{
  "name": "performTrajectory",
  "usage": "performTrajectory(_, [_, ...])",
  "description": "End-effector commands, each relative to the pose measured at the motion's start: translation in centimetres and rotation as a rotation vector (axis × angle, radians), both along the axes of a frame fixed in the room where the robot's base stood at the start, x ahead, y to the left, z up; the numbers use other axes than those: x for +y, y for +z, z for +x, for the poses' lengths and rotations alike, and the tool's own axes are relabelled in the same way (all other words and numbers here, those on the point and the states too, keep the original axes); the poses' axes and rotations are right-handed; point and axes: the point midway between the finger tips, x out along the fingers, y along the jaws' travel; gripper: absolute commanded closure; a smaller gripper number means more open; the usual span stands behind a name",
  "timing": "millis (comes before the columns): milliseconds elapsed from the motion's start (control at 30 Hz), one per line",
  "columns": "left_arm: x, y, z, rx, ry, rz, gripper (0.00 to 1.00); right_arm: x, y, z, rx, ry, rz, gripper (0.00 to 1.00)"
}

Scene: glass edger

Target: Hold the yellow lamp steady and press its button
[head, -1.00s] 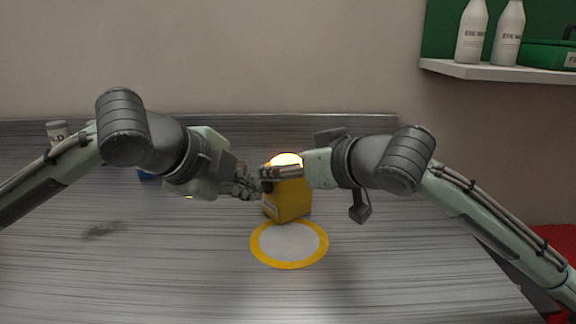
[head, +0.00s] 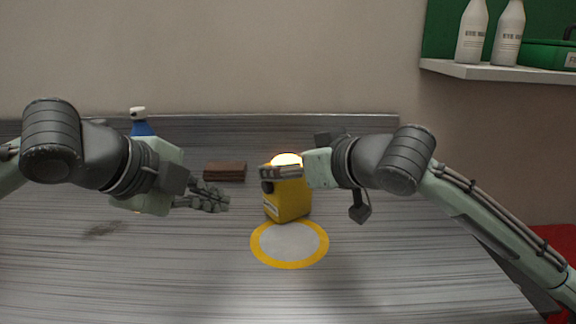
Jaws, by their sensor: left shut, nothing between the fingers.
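The yellow lamp (head: 287,205) stands upright on the table, just behind a white disc with a yellow ring (head: 290,264). Its top (head: 286,159) glows bright. A dark round button (head: 267,187) shows on its left-hand face. My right gripper (head: 281,172) comes in from the right and is closed around the lamp's upper part, one finger across the front; the far finger is hidden. My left gripper (head: 222,197) is shut and empty, to the left of the lamp and clear of it.
A brown block (head: 225,171) lies behind my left gripper. A blue bottle with a white cap (head: 140,123) stands at the back left, partly hidden by my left arm. A shelf (head: 480,70) with white bottles is at the upper right. The front of the table is clear.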

Motion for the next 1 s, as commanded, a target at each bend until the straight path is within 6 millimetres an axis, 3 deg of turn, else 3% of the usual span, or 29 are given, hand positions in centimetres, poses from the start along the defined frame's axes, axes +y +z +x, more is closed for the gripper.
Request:
performTrajectory(267, [0.2,0.0,-0.1,0.001,0.000,0.000,1.00,0.0,0.0,0.0,0.001,0.000,-0.001,0.76])
performTrajectory(300, [0.2,0.0,-0.1,0.001,0.000,0.000,1.00,0.0,0.0,0.0,0.001,0.000,-0.001,0.31])
performTrajectory(467, [0.2,0.0,-0.1,0.001,0.000,0.000,1.00,0.0,0.0,0.0,0.001,0.000,-0.001,0.12])
performTrajectory(833, [0.2,0.0,-0.1,0.001,0.000,0.000,1.00,-0.2,0.1,-0.2,-0.001,0.000,0.001,0.12])
performTrajectory(1000, [0.2,0.0,-0.1,0.001,0.000,0.000,1.00,-1.4,1.0,-1.8,-0.002,0.000,-0.001,0.12])
